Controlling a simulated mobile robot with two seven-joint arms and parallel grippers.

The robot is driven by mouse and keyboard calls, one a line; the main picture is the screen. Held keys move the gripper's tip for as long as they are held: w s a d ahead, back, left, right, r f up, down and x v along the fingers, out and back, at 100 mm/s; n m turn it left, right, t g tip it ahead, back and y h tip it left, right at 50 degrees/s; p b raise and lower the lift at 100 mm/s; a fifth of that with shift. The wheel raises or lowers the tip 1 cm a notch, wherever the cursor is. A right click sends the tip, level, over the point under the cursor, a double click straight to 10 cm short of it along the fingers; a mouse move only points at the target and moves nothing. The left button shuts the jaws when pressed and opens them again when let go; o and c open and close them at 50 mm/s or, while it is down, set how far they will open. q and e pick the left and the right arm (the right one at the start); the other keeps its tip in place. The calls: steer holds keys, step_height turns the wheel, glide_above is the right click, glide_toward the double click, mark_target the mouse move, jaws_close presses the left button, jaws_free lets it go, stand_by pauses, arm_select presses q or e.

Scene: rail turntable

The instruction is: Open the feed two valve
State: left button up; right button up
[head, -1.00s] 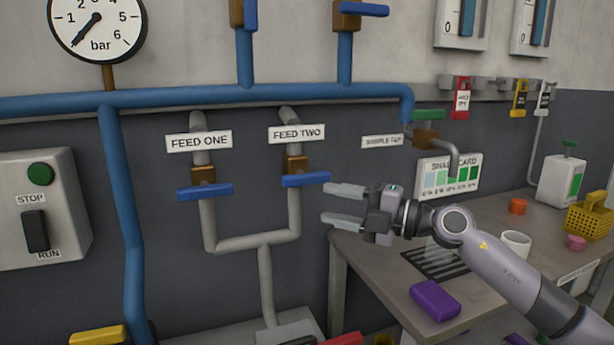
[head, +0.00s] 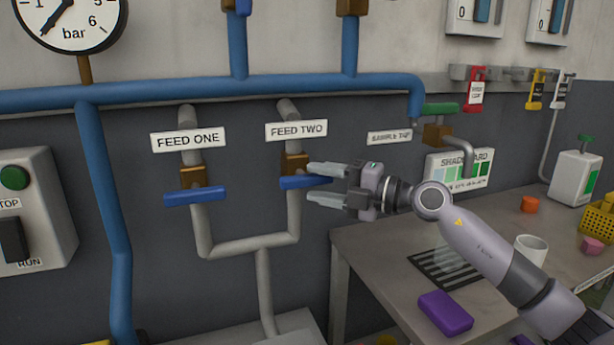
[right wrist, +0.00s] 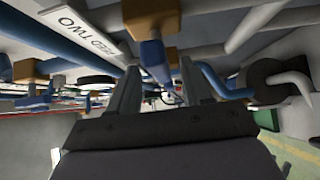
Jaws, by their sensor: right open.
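The feed two valve has a blue lever handle (head: 300,182) lying crosswise on a brass body (head: 294,163), under the FEED TWO label (head: 296,130). My right gripper (head: 318,184) is open, its fingertips at the right end of that handle in the head view. In the right wrist view the blue handle (right wrist: 156,62) points between the two fingers (right wrist: 160,92); I cannot tell whether they touch it. The feed one valve's blue handle (head: 195,196) is also crosswise, to the left under the FEED ONE label (head: 188,139). My left gripper is not in view.
A blue header pipe (head: 210,90) runs above the valves. The sample tap (head: 437,134) is at right behind my arm. The bench (head: 390,262) holds a purple block (head: 445,313), a white mug (head: 530,249) and a yellow basket (head: 598,218).

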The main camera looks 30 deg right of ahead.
mark_target(315, 182)
steer(key=shift+p+x, duration=0.3)
steer(key=shift+x, duration=1.35)
